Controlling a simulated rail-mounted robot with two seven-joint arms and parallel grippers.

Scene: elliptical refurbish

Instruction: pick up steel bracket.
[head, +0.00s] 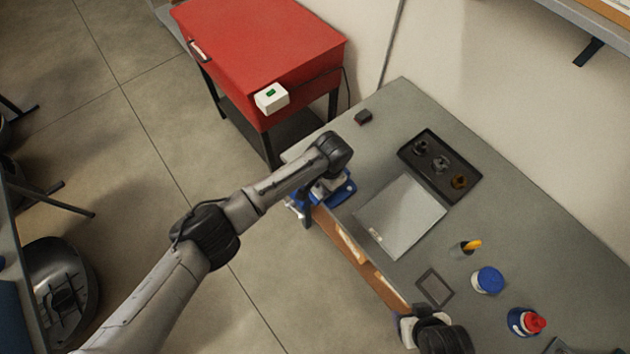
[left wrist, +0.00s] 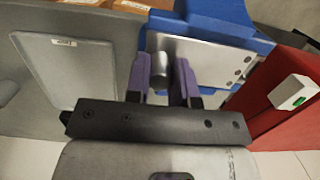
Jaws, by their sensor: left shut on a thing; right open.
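My left gripper (head: 312,200) is at the blue vise (head: 346,188) on the bench's near left edge. In the left wrist view its two purple fingers (left wrist: 162,82) are shut on a grey metal cylinder (left wrist: 158,70). Behind it is a silver metal plate (left wrist: 215,60) with screw holes, set against the blue vise body (left wrist: 215,15). I cannot tell whether the cylinder or plate belongs to the steel bracket. My right gripper (head: 408,325) is open at the bench's front edge, largely hidden by its dark wrist.
A light grey panel (head: 403,215) lies right of the vise. Behind it a black tray (head: 450,163) holds round parts. A red cabinet (head: 260,50) stands behind.

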